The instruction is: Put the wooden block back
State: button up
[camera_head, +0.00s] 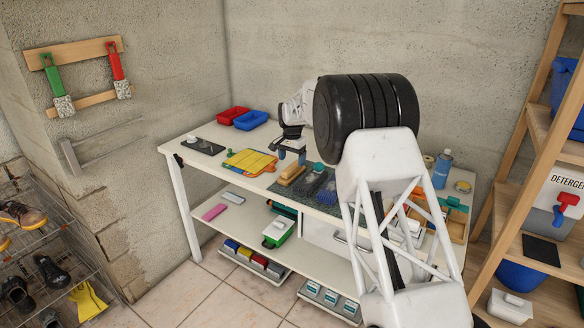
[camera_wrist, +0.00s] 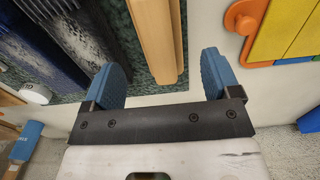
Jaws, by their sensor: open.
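The wooden block (camera_head: 291,175) is a pale tan, long piece lying on the white workbench, left of some dark brushes. In the wrist view the wooden block (camera_wrist: 152,35) lies lengthwise ahead of the fingers, on or beside a mottled dark green surface. My gripper (camera_head: 291,156) is above the bench close to the block. In the wrist view my gripper (camera_wrist: 163,82) has its two blue fingertips apart with nothing between them. The block's near end lies just beyond the gap between them. Whether a finger touches it cannot be told.
Red (camera_head: 233,115) and blue bins (camera_head: 251,120) stand at the back left. A blue bottle (camera_head: 442,168) stands at the right. My arm hides part of the bench.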

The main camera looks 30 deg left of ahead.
aim_at(292, 166)
jog(key=shift+r, duration=3.05)
